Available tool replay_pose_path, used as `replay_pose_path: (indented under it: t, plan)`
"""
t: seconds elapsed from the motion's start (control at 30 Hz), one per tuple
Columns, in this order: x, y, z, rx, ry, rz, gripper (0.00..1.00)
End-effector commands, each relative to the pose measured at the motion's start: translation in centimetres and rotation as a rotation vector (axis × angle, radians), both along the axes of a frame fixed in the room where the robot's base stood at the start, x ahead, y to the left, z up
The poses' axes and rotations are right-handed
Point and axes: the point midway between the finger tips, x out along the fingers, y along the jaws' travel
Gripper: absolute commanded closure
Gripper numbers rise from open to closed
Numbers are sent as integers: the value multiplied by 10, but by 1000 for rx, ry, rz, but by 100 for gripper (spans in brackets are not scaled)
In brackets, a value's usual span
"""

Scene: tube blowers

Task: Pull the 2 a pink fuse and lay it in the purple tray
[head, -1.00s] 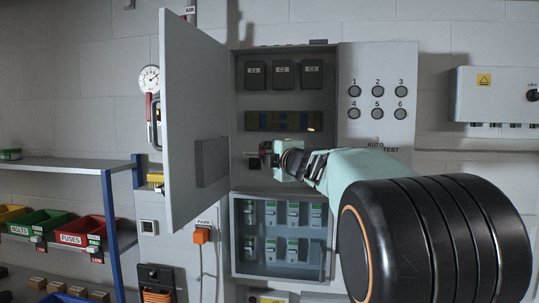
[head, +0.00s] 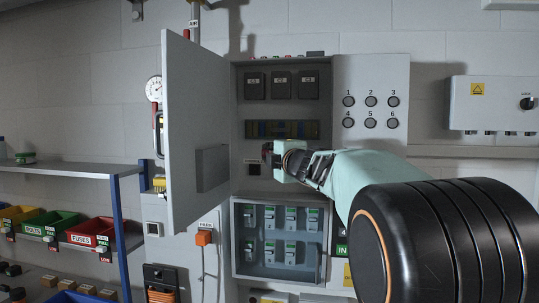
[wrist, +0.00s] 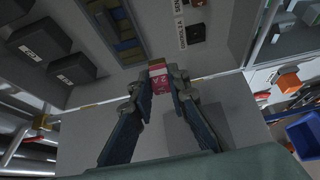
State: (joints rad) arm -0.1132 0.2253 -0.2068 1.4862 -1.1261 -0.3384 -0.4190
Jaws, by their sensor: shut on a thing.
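My gripper (head: 277,160) reaches into the open grey cabinet (head: 282,107) from the right. In the wrist view my gripper (wrist: 161,88) has its two fingertips closed on a small pink-red fuse (wrist: 160,77) with a white marking. In the head view only a small reddish part of the fuse (head: 266,150) shows left of the fingertips; whether it is clear of its seat cannot be told. I see no tray that is clearly purple.
The open cabinet door (head: 190,110) stands to the left of my arm. Black fuse blocks (head: 282,85) and a row of coloured fuses (head: 282,129) sit above the gripper. A glazed box (head: 236,260) is below. A blue bin (wrist: 306,136) shows at lower right in the wrist view.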

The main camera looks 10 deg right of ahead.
Motion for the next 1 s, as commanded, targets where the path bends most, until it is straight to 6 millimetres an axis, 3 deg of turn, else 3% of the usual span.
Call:
replay_pose_path:
  t: [1.0]
  plan:
    - [-42, 14, 0, 0, -1, 1, 98]
